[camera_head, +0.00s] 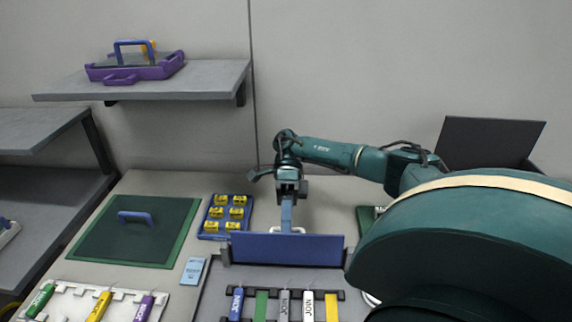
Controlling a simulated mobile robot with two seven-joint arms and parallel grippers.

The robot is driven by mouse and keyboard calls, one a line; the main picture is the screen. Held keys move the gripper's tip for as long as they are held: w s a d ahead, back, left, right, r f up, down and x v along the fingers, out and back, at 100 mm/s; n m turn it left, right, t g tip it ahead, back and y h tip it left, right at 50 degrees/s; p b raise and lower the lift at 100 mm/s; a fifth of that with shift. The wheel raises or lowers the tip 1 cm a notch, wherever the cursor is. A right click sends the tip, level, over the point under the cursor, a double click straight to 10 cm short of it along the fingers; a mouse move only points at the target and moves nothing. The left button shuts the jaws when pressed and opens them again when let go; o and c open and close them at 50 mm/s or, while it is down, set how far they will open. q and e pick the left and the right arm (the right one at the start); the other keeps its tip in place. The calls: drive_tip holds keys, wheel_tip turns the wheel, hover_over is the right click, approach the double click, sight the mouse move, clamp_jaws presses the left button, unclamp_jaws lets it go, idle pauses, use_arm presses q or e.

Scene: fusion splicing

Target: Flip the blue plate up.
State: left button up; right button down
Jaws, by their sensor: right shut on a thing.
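The blue plate (286,249) stands roughly upright along the back edge of a dark grey station (205,297) on the table, its broad face toward me. My right gripper (287,222) reaches down from behind the plate and is shut at its top edge, near the middle. The fingertips are small and partly hidden, so the exact contact is hard to see. My left gripper is not in the picture.
In front of the plate lie several coloured tubes (283,304). A blue tray with yellow pieces (227,217), a green mat with a handle (135,230) and a light blue box (193,271) lie to the left. My right arm covers the right side.

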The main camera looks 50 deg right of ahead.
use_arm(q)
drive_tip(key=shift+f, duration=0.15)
use_arm(e)
drive_tip(key=shift+d+f, duration=0.5)
drive_tip(key=shift+f, duration=0.1)
drive_tip(key=c, duration=1.7)
unclamp_jaws()
drive_tip(key=shift+o, duration=1)
drive_tip(key=shift+w+d+f, duration=0.25)
drive_tip(key=shift+w, duration=0.05)
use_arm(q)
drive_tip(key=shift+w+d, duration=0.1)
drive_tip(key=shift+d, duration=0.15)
use_arm(e)
drive_tip(key=shift+r+m, duration=0.1)
drive_tip(key=shift+m, duration=0.2)
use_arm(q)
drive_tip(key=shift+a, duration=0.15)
use_arm(e)
drive_tip(key=shift+a, duration=0.15)
drive_tip(key=shift+r, duration=0.15)
use_arm(q)
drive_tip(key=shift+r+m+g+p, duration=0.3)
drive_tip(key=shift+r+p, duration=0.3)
drive_tip(key=shift+p, duration=0.55)
use_arm(e)
wheel_tip(320, 180, up, 10)
drive_tip(key=shift+r, duration=0.15)
